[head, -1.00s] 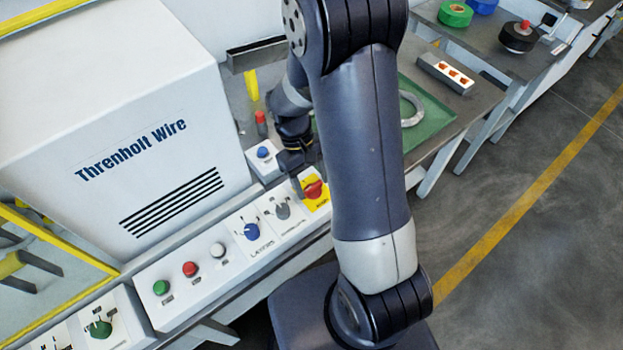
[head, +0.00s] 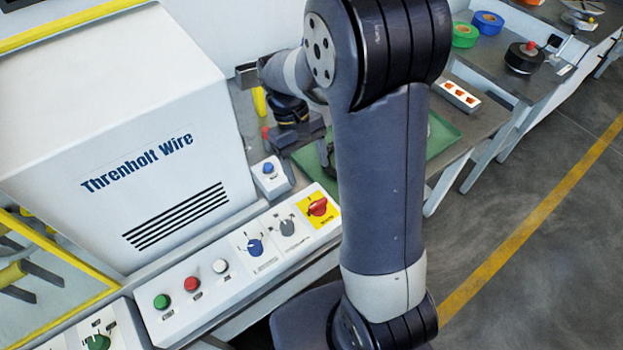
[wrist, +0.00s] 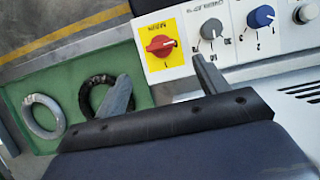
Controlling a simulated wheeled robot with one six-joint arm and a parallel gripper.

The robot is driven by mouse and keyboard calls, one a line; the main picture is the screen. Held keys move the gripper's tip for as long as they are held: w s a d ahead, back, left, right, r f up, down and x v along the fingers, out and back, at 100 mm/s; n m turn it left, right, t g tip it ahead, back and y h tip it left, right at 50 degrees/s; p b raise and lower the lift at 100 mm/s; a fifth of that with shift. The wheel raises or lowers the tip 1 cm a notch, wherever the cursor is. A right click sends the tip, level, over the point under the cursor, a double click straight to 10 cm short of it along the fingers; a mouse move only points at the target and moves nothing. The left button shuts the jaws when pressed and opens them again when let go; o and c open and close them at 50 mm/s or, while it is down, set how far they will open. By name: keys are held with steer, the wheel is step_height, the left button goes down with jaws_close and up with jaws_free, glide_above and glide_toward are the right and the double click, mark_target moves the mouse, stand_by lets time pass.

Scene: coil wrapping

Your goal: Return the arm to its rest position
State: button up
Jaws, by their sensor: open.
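My gripper (wrist: 162,85) is open and empty in the wrist view, its two grey fingers spread apart. In the head view my gripper (head: 305,150) is small and partly hidden by my arm, above the bench near the box with the blue button (head: 268,178). The wrist view shows the red switch on a yellow plate (wrist: 160,46) just past the fingers, apart from them. The red switch also shows in the head view (head: 318,207). My arm is bent at the elbow and reaches over the control panel.
The white control panel (head: 207,305) carries several knobs and buttons. The white Threnholt Wire cabinet (head: 100,120) stands at left. A green mat (wrist: 55,88) holds a grey ring (wrist: 43,117) and a black ring (wrist: 84,97). Tape rolls (head: 487,22) stand at back right. The floor at right is clear.

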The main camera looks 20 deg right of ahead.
mark_target(318, 202)
steer(key=shift+w+a+r, duration=0.1)
steer(key=shift+w+r, duration=0.1)
steer(key=shift+r, duration=0.25)
steer(key=shift+f, duration=0.1)
steer(key=x, duration=1)
steer(key=shift+s+f, duration=0.2)
steer(key=shift+f, duration=0.1)
steer(key=shift+r, duration=0.1)
